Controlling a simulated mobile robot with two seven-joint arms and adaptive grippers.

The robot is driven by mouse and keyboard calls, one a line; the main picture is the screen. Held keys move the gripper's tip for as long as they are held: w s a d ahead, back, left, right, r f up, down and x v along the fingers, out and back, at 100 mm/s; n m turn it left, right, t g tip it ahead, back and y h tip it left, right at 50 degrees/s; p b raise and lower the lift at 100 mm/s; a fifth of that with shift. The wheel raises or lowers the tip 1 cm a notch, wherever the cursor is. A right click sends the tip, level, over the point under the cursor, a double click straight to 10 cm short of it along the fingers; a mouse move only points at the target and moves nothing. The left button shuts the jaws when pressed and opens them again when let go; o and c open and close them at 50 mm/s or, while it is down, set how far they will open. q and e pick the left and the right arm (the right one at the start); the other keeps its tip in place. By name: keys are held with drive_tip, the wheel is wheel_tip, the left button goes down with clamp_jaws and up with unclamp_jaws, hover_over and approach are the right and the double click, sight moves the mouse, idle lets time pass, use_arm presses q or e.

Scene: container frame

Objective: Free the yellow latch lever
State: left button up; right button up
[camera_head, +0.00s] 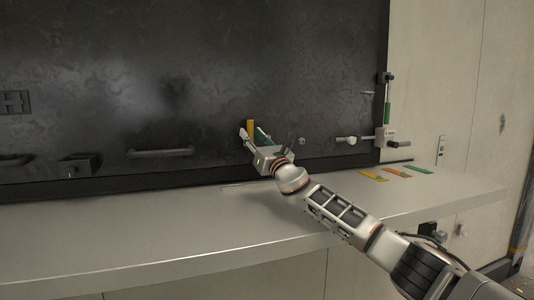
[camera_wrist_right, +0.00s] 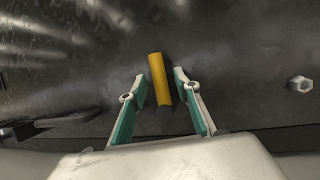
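The yellow latch lever (camera_head: 250,129) stands roughly upright against the dark panel (camera_head: 180,80) in the head view. In the right wrist view the yellow lever (camera_wrist_right: 159,79) lies between the two fingers, with a gap on each side. My right gripper (camera_head: 252,136) is open at the lever, its fingers apart; it also shows in the right wrist view (camera_wrist_right: 160,92). The lever's lower end and its mount are hidden or unclear. My left gripper is not in view.
A grey shelf (camera_head: 130,235) runs below the panel. Flat yellow, orange and green pieces (camera_head: 397,171) lie at its right. A green-and-metal latch fitting (camera_head: 386,115) sits at the panel's right edge. A bar handle (camera_head: 160,153) is left of the gripper. A bolt (camera_wrist_right: 300,83) protrudes at right.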

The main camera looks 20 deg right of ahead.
drive_tip(key=v, duration=1)
drive_tip(key=shift+d+f, duration=0.1)
